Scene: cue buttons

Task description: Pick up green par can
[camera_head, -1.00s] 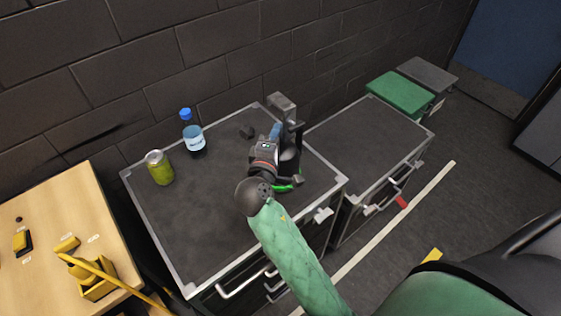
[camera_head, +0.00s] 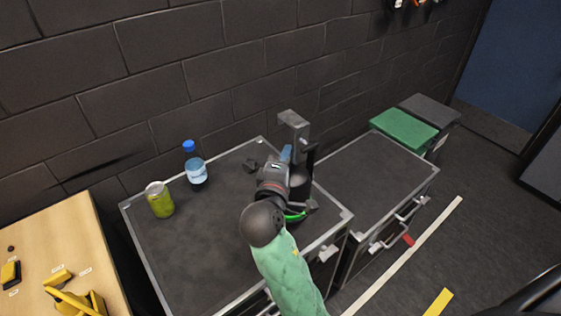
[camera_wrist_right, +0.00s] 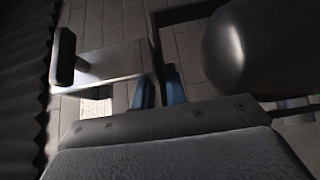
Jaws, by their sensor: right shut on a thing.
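The green par can (camera_head: 300,186) is a black stage light with a bright green rim at its lower end and a grey clamp on top. It is upright over the right part of the dark case top. My right gripper (camera_head: 286,155) is shut on its bracket, from the near left side. In the right wrist view, the blue fingertips (camera_wrist_right: 159,88) close on a dark bar between the grey clamp and the rounded black body of the par can (camera_wrist_right: 255,45). My gripper and forearm hide part of the light. I cannot tell whether its base touches the case. My left gripper is out of view.
A small dark block (camera_head: 250,166) lies behind my gripper. A second, bare case (camera_head: 375,175) adjoins at right. A wooden table (camera_head: 45,245) is at left; a brick wall is behind.

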